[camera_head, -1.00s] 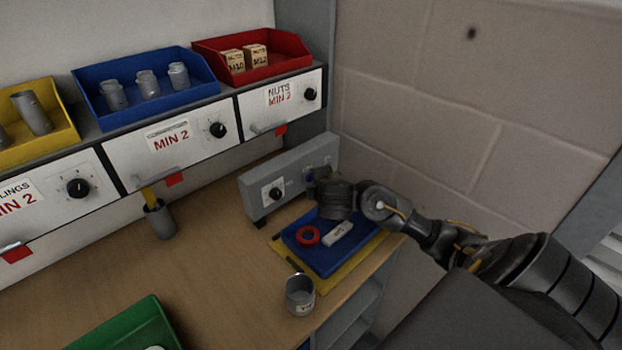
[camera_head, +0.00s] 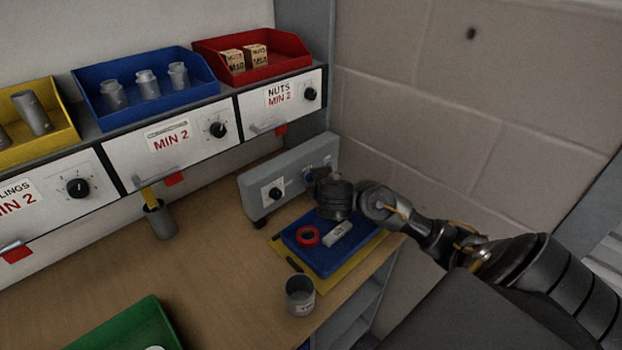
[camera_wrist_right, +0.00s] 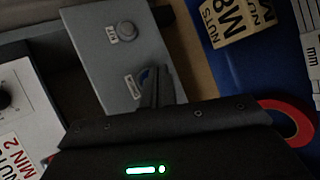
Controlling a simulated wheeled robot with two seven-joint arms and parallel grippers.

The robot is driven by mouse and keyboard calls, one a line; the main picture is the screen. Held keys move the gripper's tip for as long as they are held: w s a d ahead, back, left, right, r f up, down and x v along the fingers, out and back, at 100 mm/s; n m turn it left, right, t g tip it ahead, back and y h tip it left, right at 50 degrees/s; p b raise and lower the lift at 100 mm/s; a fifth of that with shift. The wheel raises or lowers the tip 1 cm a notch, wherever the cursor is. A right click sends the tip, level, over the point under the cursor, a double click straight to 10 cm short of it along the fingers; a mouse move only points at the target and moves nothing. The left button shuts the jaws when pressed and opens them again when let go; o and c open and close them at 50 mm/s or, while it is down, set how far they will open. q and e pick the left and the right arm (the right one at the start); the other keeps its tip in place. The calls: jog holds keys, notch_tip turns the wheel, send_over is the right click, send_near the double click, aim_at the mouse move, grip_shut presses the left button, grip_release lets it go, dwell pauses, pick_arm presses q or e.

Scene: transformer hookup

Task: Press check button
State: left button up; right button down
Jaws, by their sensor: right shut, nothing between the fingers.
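A grey control box (camera_head: 262,199) stands at the back right of the bench, with a dark knob (camera_head: 272,193) and small blue-marked controls on its face. My right gripper (camera_head: 320,174) is shut and empty, right at the front of the box. In the right wrist view its closed fingers (camera_wrist_right: 157,88) point at the grey panel (camera_wrist_right: 95,50), over a small label and a blue part they partly cover. A round grey button (camera_wrist_right: 126,31) with a label sits farther along that panel. I cannot tell whether the fingertips touch it. My left gripper is not in view.
A blue tray (camera_head: 322,262) on a yellow base holds a red ring (camera_head: 307,236) and a pale labelled part (camera_head: 338,233). A nuts box (camera_wrist_right: 232,28) lies close by the fingers. A grey cup (camera_head: 300,296) stands in front. Drawers and bins line the left; the wall is at right.

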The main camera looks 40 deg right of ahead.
jog(key=shift+w, duration=0.15)
jog(key=shift+w, duration=0.25)
jog(key=shift+w+a, duration=0.1)
jog(key=shift+w, duration=0.3)
dwell(0.6)
jog(key=shift+s, duration=0.85)
jog(key=shift+s+d+p, duration=0.2)
jog(key=shift+s, duration=1.05)
jog(key=shift+s+d+p, duration=0.15)
jog(key=shift+s, duration=1.05)
